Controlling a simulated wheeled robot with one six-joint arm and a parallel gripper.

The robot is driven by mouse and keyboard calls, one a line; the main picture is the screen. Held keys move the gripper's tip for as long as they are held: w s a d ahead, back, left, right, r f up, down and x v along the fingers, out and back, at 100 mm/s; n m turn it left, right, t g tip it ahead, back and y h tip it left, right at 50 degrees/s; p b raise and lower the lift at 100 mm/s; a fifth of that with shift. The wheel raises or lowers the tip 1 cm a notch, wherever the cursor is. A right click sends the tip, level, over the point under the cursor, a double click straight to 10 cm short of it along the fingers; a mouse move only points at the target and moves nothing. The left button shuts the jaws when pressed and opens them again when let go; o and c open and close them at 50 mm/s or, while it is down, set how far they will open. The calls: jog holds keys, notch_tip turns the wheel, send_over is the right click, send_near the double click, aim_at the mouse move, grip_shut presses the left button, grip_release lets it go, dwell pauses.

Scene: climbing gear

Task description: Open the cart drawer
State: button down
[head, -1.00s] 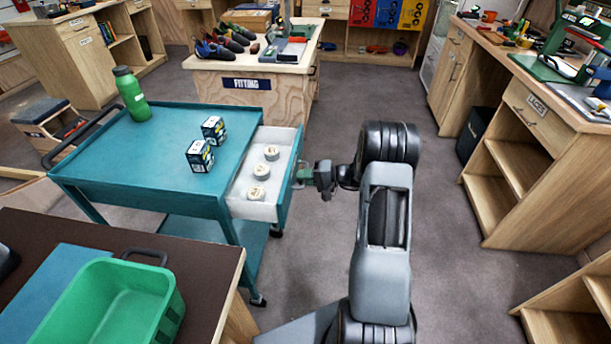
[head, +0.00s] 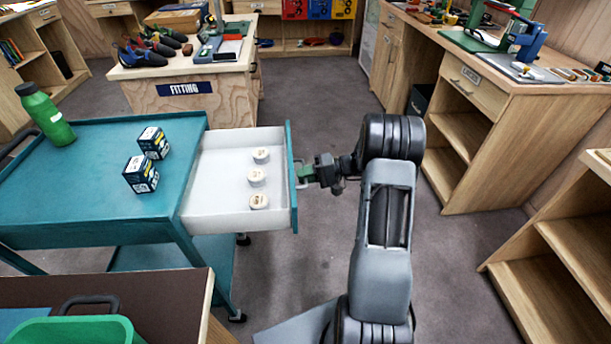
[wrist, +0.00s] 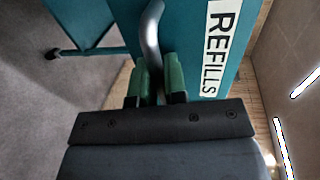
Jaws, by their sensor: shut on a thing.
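The teal cart (head: 95,185) stands at the left in the head view. Its drawer (head: 215,201) is pulled well out to the right, and its white inside holds three round whitish pieces (head: 257,177) near the front panel. In the wrist view the teal drawer front (wrist: 195,30) carries a "REFILLS" label (wrist: 217,45) and a grey curved handle (wrist: 152,38). My gripper (head: 305,172) is at the drawer front. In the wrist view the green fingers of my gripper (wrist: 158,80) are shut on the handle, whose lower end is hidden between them.
Two small dark boxes (head: 141,174) and a green bottle (head: 47,116) stand on the cart top. A brown table (head: 150,295) with a green bin (head: 75,330) is at the front left. Wooden shelving (head: 550,240) stands at the right. Grey floor lies open behind my arm.

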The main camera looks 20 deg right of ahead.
jog(key=shift+s+f, duration=0.1)
jog(key=c, duration=1.2)
grip_release()
jog(key=v, duration=1.3)
jog(key=shift+d+p, duration=0.3)
jog(key=shift+d, duration=0.1)
